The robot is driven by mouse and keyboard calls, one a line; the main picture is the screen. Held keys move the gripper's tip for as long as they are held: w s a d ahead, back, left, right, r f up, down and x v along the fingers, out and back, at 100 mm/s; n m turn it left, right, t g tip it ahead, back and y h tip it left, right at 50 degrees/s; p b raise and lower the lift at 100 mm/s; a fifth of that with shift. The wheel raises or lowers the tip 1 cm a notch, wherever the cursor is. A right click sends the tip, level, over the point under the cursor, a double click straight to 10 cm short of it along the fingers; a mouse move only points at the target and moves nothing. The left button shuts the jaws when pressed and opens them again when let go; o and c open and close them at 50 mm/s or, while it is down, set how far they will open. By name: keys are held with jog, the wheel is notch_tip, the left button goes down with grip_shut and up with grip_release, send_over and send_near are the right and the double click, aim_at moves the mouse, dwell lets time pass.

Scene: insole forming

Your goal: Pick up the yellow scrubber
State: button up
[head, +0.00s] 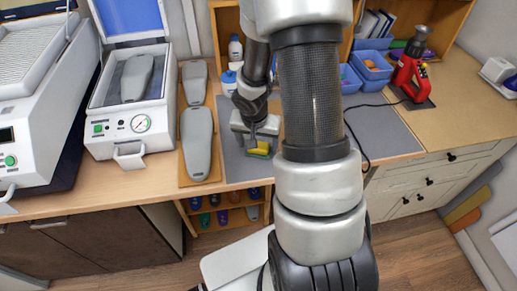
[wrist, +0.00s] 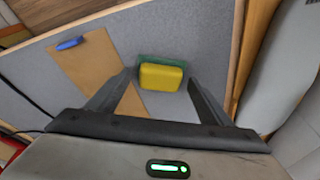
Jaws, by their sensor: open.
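The yellow scrubber (head: 259,149) has a green layer along one side. It lies on the grey mat (head: 235,166) near the front edge of the table. In the wrist view the scrubber (wrist: 161,77) sits between the far ends of my two fingers. My gripper (wrist: 160,90) is open, with a finger on each side of the scrubber and no clear contact. In the head view my gripper (head: 258,140) is right above the scrubber and hides part of it.
Grey insole forms (head: 198,145) on a wooden board stand just left of the mat. A white press (head: 130,105) is further left. Blue bins (head: 370,65) and a red tool (head: 408,78) are at the right. A brown sheet (wrist: 95,68) with a blue item lies on the mat.

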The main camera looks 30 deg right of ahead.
jog(key=c, duration=1.2)
jog(key=shift+r, duration=0.15)
